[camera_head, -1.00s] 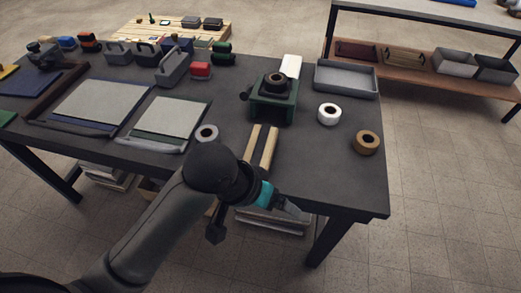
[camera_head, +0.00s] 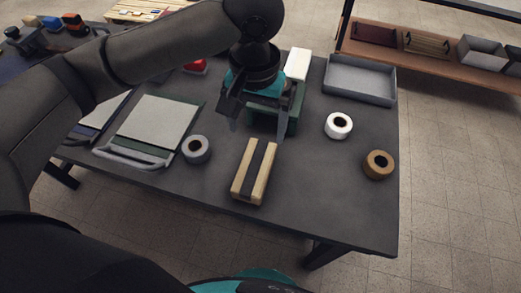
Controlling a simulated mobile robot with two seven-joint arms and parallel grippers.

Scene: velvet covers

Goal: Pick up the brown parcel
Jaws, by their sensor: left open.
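The brown parcel (camera_head: 243,184) looks like a tan oblong block with a dark band along its length. It lies on the dark table (camera_head: 310,205) near the front edge, slightly slanted. My left gripper (camera_head: 257,125) comes in from the upper left and points down, above and just behind the parcel's far end. Its fingers are spread and nothing is between them. It appears apart from the parcel and hides part of the green device behind it. My right gripper does not show.
A grey tape roll (camera_head: 196,149) lies left of the parcel; a white roll (camera_head: 338,125) and a brown roll (camera_head: 378,164) lie right. A green device (camera_head: 294,110) stands close behind the gripper. A grey tray (camera_head: 360,82) is at the back right. The front right table is clear.

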